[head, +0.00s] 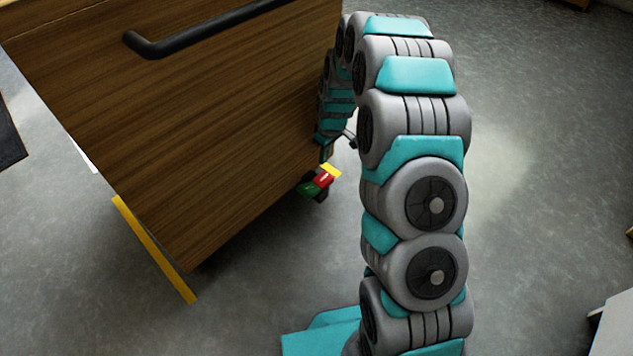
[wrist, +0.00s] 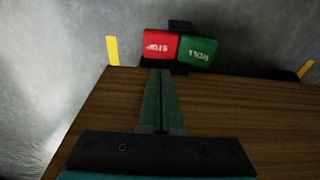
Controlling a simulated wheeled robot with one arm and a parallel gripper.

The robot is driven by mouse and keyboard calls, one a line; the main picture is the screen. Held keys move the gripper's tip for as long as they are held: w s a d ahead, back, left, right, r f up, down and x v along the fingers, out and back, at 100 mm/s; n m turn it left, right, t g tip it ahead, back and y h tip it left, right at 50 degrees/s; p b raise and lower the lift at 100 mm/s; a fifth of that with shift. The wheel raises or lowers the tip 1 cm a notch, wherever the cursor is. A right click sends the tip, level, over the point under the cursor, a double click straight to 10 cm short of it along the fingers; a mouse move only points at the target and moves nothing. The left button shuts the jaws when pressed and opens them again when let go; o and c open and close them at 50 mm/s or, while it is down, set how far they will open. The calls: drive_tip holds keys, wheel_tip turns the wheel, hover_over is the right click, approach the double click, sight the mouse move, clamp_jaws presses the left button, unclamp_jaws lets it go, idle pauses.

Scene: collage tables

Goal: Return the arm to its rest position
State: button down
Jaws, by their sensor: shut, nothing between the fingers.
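My arm (head: 415,125) is grey and teal; it arches up from my base, and its far part bends down beside a wooden cart. In the wrist view my gripper (wrist: 160,74) is shut, with its two dark green fingers together and nothing between them. Its tips lie just below a red STOP button (wrist: 160,44) and a green ROLL button (wrist: 197,50); I cannot tell whether they touch. In the head view the red button (head: 323,180) and green button (head: 310,189) show at the cart's right edge. The fingertips are not clear there.
The wooden cart (head: 200,120), with a black handle (head: 200,32), fills the left of the head view. A yellow strip (head: 155,250) runs along its lower left edge. Grey floor (head: 550,150) is open on the right. A white object (head: 612,328) stands at the lower right.

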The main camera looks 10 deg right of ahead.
drive_tip(key=s+a+r+m+g+p, duration=0.1)
drive_tip(key=s+r+p, duration=0.1)
drive_tip(key=s+r, duration=0.8)
drive_tip(key=s+a+r+m+p, duration=0.1)
drive_tip(key=s+r+m+p, duration=0.15)
drive_tip(key=s+r, duration=0.75)
drive_tip(key=s+r+m+p, duration=0.1)
drive_tip(key=s+r, duration=0.3)
drive_tip(key=s, duration=0.3)
drive_tip(key=s+d+r+m+g+p, duration=0.1)
drive_tip(key=s+r, duration=0.3)
drive_tip(key=s, duration=0.4)
drive_tip(key=s+d+r+m+g+h+p, duration=0.1)
drive_tip(key=s+r+p, duration=0.1)
drive_tip(key=s+r, duration=0.3)
drive_tip(key=s, duration=0.3)
drive_tip(key=shift+s+m+p, duration=0.25)
drive_tip(key=shift+m+p, duration=0.1)
drive_tip(key=shift+p, duration=0.05)
